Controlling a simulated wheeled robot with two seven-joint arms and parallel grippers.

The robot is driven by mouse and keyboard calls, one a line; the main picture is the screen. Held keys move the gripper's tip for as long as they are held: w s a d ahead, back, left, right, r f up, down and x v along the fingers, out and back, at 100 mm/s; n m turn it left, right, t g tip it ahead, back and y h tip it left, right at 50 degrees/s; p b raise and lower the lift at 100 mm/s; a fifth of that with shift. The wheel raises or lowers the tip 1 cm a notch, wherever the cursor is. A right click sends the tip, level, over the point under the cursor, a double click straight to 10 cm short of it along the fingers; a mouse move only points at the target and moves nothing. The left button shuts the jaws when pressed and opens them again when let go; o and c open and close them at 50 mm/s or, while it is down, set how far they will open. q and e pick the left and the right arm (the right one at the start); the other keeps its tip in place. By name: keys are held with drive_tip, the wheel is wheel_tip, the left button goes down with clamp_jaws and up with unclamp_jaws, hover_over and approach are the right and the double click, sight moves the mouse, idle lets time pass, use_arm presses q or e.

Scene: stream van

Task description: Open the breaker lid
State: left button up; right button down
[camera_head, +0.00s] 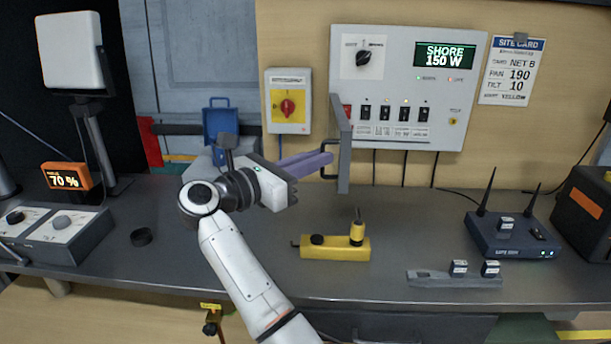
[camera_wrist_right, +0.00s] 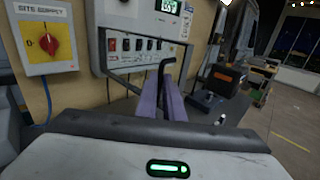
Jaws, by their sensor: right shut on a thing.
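The breaker panel (camera_head: 448,90) is a pale grey box on the wall with a row of black switches (camera_head: 404,113). Its grey lid (camera_head: 344,152) stands swung out from the panel's left side, seen nearly edge-on, and the switches are uncovered. A dark bar handle (camera_head: 329,146) sits on the lid's left face. My right gripper (camera_head: 322,158), with purple fingers, is shut on this handle. In the right wrist view the fingers (camera_wrist_right: 172,100) close around the dark handle (camera_wrist_right: 168,64). My left gripper is out of view.
A red and yellow rotary switch box (camera_head: 288,102) is left of the panel. On the bench below are a yellow tool (camera_head: 335,248), a grey rail with small blocks (camera_head: 450,280) and a blue router (camera_head: 512,238). The bench between the tool and router is mostly clear.

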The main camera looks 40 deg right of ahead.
drive_tip(key=shift+w+r, duration=0.1)
drive_tip(key=shift+r, duration=0.05)
drive_tip(key=c, duration=1.9)
unclamp_jaws()
